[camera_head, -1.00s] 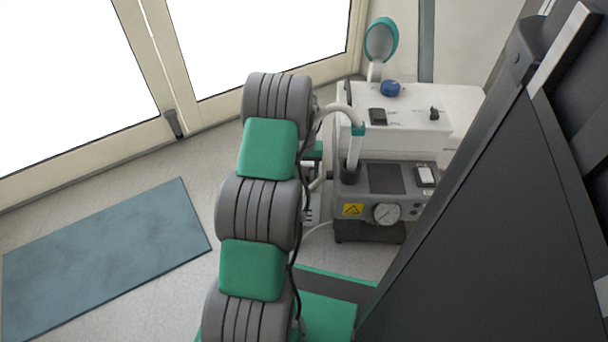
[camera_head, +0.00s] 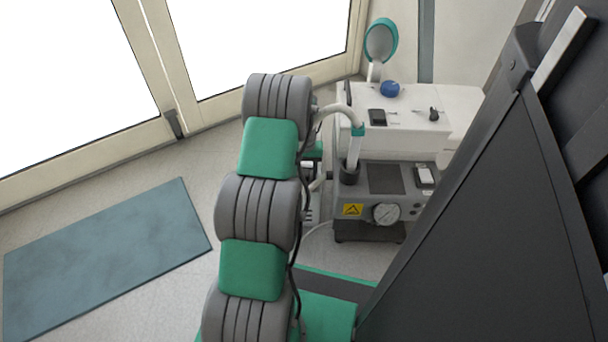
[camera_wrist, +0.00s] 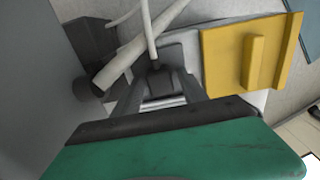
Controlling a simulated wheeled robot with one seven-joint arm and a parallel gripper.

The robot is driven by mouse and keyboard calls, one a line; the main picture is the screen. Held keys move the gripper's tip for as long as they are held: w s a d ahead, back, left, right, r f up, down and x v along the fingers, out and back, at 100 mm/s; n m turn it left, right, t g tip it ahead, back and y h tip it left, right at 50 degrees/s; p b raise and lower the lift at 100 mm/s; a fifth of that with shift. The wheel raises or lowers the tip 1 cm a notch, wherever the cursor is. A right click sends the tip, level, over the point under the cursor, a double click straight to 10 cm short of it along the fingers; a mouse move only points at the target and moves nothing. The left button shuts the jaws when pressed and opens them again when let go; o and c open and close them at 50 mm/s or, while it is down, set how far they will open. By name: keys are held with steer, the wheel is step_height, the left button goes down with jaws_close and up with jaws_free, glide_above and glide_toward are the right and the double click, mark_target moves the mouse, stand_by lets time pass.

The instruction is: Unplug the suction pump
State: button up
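A grey unit with a round gauge and a yellow warning label, which looks like the suction pump (camera_head: 368,208), stands on the floor right of my arm in the head view. A pale hose with a teal ring rises from its top. In the wrist view, a dark plug (camera_wrist: 158,78) with a pale cable (camera_wrist: 149,35) running up from it lies between the two fingers of my gripper (camera_wrist: 160,88). The fingers stand on either side of the plug; whether they press on it is unclear. My arm hides the gripper and plug in the head view.
A yellow block (camera_wrist: 249,58) sits close right of the fingers in the wrist view, and a thick pale tube (camera_wrist: 128,55) crosses at left. A white unit (camera_head: 405,125) stands behind the grey one. A blue-grey mat (camera_head: 105,260) lies on open floor at left.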

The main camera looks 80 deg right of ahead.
mark_target(305, 172)
jaws_close()
stand_by(0.3)
steer(key=shift+r, duration=0.15)
stand_by(0.3)
steer(key=shift+r+p, duration=2.15)
steer(key=shift+r, duration=0.7)
